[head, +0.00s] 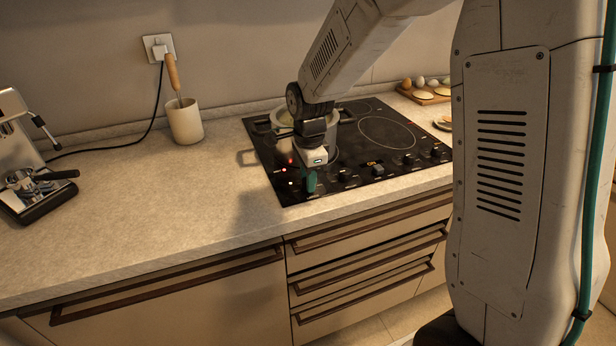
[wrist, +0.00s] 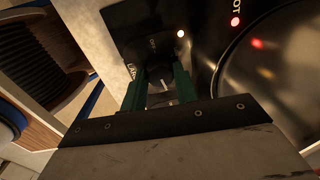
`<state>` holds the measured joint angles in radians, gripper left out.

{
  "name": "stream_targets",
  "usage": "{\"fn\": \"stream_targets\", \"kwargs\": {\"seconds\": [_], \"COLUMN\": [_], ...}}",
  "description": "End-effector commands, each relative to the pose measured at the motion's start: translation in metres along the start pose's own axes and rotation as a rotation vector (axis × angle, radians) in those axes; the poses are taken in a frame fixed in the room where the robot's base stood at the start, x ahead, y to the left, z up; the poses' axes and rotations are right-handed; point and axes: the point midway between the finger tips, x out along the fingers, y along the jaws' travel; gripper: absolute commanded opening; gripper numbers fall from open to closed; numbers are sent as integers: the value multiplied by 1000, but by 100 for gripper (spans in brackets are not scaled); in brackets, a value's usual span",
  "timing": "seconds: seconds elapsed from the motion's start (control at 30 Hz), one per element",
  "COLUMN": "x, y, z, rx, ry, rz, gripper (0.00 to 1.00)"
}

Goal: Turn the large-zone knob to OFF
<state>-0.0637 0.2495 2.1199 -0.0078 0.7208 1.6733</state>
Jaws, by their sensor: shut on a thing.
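The black cooktop (head: 352,146) is set in the counter, with a row of dark knobs along its front edge. My gripper (head: 310,182) points down at the front left corner of the cooktop. In the wrist view its two green fingers (wrist: 160,88) are shut on a dark knob (wrist: 160,76) standing between them. Small lettering on the panel beside it is partly covered and only partly readable, so the knob's setting cannot be told. A red light (wrist: 235,21) glows beside the word HOT, and a pale light is lit near the knob.
A grey pot (head: 334,127) stands on the cooktop behind my gripper. Other knobs (head: 378,170) lie to the right. A utensil crock (head: 185,122) and a coffee machine (head: 25,165) stand to the left. The counter between them and the cooktop is clear.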

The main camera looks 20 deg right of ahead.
Motion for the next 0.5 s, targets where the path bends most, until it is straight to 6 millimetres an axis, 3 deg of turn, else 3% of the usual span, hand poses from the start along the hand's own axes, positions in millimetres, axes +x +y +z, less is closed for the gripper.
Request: {"fn": "stream_targets", "kwargs": {"seconds": [0.5], "x": [-1], "y": [-1], "z": [-1], "rx": [-476], "ry": [-25], "rz": [-2], "gripper": [7]}}
